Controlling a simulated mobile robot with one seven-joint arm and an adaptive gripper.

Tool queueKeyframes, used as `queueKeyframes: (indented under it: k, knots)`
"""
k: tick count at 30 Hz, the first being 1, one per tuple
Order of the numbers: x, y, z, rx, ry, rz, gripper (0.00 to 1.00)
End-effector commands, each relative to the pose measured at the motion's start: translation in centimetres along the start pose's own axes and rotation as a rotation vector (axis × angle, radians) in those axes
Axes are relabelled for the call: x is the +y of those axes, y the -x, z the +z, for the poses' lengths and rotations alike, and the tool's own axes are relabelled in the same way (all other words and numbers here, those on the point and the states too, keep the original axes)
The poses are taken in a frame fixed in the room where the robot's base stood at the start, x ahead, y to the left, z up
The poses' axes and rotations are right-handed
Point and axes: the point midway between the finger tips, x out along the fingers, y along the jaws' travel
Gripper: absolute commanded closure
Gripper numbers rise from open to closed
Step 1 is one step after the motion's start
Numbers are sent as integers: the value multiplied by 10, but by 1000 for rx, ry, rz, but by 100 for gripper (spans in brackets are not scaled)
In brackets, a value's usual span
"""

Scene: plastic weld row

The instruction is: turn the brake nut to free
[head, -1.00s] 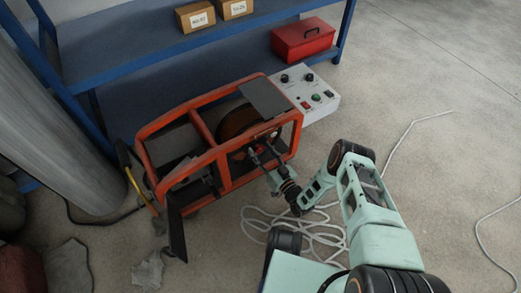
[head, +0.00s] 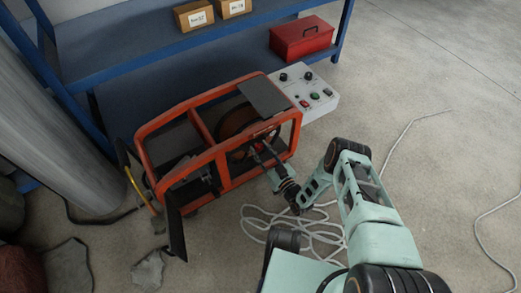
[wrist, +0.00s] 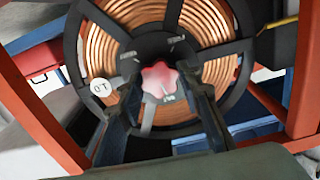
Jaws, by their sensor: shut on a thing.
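The brake nut (wrist: 163,80) is a pink-red lobed knob at the dark hub of a copper-wire spool (wrist: 207,22) in the wrist view. A pale mark shows on its lower part. Small labels stand around it on the hub, too blurred to read. My gripper (wrist: 161,88) has one finger on each side of the nut and is shut on it. In the head view my gripper (head: 263,154) reaches through the side of the orange frame (head: 222,167) to the spool (head: 234,124). The nut is hidden there.
Orange frame bars stand close on both sides of my gripper. A control box (head: 318,91) stands at the frame's right end. A loose white cable (head: 290,222) lies on the floor below my arm.

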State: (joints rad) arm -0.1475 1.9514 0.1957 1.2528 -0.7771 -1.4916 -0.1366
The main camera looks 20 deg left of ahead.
Motion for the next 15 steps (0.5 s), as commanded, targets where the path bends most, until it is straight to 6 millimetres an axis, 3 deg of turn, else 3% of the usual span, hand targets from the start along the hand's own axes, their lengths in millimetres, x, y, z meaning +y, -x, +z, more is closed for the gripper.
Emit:
queueKeyframes:
  k: [15]
  knots:
    - [-1,-1,0,0,478,-2,92]
